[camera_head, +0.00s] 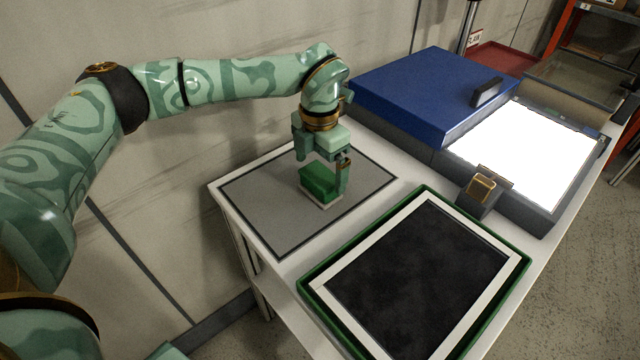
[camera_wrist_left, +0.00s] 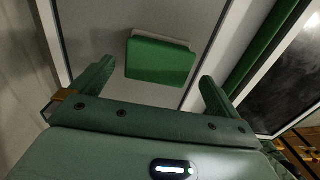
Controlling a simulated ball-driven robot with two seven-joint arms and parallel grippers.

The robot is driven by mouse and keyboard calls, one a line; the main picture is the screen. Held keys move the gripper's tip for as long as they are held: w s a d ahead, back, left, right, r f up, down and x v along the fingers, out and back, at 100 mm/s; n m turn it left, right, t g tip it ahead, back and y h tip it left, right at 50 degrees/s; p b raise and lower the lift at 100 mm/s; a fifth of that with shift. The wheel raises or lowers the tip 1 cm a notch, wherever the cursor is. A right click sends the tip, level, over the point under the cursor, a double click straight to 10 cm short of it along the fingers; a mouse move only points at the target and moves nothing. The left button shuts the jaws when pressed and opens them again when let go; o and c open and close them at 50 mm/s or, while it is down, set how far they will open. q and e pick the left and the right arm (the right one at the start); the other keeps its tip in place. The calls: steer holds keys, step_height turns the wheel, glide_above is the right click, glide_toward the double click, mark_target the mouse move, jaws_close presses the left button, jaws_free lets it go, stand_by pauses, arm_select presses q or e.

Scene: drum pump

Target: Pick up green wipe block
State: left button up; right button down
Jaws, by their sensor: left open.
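The green wipe block (camera_head: 319,182) lies on a grey mat (camera_head: 262,212) with a dark border, on the white table. It is green on top with a pale layer at its base. My left gripper (camera_head: 326,172) is just above and around it in the head view, fingers pointing down. In the left wrist view the block (camera_wrist_left: 160,60) sits beyond the open fingers (camera_wrist_left: 152,84), roughly centred between them, with a gap on both sides. I cannot tell the exact height gap. My right gripper does not show.
A green tray (camera_head: 314,290) with a white-framed dark panel (camera_head: 415,280) lies right of the mat. Behind it stand a blue-lidded box (camera_head: 425,90), a bright white light panel (camera_head: 525,155) and a small bracket with a gold face (camera_head: 481,187). The mat around the block is clear.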

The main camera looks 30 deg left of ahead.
mark_target(320, 175)
arm_select(q)
steer(key=f, duration=0.1)
steer(key=f+b, duration=0.1)
steer(key=f, duration=0.1)
steer(key=f+b, duration=0.1)
steer(key=f, duration=0.1)
steer(key=shift+w+a, duration=0.15)
steer(key=shift+w, duration=0.15)
steer(key=shift+r, duration=0.2)
steer(key=shift+s, duration=0.1)
steer(key=shift+c, duration=0.9)
steer(key=c, duration=1)
steer(key=shift+o, duration=0.2)
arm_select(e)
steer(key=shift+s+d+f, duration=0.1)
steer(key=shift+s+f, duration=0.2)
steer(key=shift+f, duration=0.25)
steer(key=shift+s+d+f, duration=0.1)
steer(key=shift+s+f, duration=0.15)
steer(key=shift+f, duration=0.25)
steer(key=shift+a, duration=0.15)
